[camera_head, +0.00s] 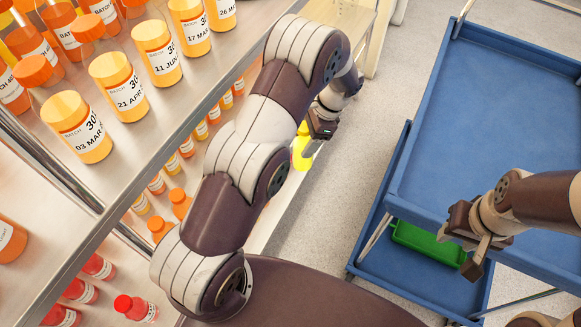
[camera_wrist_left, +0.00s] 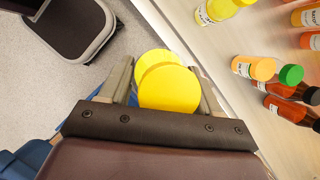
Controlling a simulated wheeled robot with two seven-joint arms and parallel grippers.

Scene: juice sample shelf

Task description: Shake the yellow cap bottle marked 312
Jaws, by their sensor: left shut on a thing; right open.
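My left gripper (camera_head: 320,130) is shut on a yellow-capped bottle (camera_head: 301,154), which it holds in the air beside the shelf, over the aisle. In the left wrist view the round yellow cap (camera_wrist_left: 170,90) sits between the two fingers and faces the camera. The bottle's label and number are hidden, so I cannot read 312. My right gripper (camera_head: 474,250) is open and empty, near the front edge of the blue cart.
A metal shelf (camera_head: 196,107) with several orange and yellow sample bottles stands at the left. Red-capped bottles (camera_head: 130,306) are on a lower level. A blue cart (camera_head: 490,110) stands at the right, with a green tray (camera_head: 428,243) below. Bare floor (camera_head: 355,170) lies between.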

